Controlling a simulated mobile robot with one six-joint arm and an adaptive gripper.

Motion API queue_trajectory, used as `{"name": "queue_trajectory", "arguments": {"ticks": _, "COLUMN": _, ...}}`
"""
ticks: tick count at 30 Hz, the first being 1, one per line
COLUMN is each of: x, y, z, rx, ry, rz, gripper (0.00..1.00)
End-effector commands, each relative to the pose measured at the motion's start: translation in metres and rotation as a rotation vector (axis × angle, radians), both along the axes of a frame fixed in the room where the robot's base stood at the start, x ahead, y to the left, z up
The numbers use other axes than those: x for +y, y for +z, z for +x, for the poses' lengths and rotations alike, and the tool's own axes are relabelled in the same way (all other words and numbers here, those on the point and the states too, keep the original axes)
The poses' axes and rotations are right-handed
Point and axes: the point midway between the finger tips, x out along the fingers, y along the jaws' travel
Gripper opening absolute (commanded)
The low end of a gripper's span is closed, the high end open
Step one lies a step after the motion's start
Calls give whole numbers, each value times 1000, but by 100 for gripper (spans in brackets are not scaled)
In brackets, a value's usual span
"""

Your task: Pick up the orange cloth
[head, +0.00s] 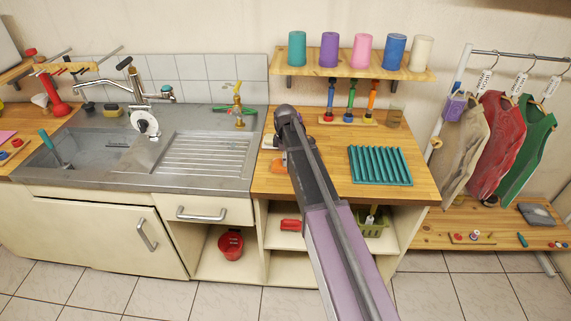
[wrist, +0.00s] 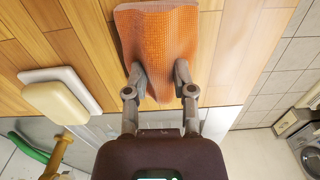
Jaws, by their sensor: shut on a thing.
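The orange cloth (wrist: 158,38) has a fine woven texture and shows large at the top of the wrist view. My gripper (wrist: 161,76) is shut on its near end, with one finger on each side and the cloth bunched between them. The cloth appears to be at the wooden counter; I cannot tell whether it still touches the wood. In the head view, a small orange part of the cloth (head: 278,167) shows left of my arm, above the counter's left part. My arm hides the rest of it and the gripper's fingers.
A cream soap bar (wrist: 55,101) on a white dish lies left of my gripper. The wooden counter (head: 340,203) also bears a teal ribbed rack (head: 380,165). The steel sink (head: 85,150) is at left.

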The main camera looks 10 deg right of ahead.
Motion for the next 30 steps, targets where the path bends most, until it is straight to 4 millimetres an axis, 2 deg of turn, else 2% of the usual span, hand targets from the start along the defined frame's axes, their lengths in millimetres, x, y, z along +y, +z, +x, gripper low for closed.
{"name": "queue_trajectory", "arguments": {"ticks": 11, "x": 0, "y": 8, "z": 0, "rx": 0, "ry": 0, "rz": 0, "gripper": 0}}
{"name": "queue_trajectory", "arguments": {"ticks": 24, "x": 0, "y": 41, "z": 0, "rx": 0, "ry": 0, "rz": 0, "gripper": 0}}
{"name": "queue_trajectory", "arguments": {"ticks": 30, "x": 0, "y": 40, "z": -51, "rx": 0, "ry": 0, "rz": 0, "gripper": 0}}
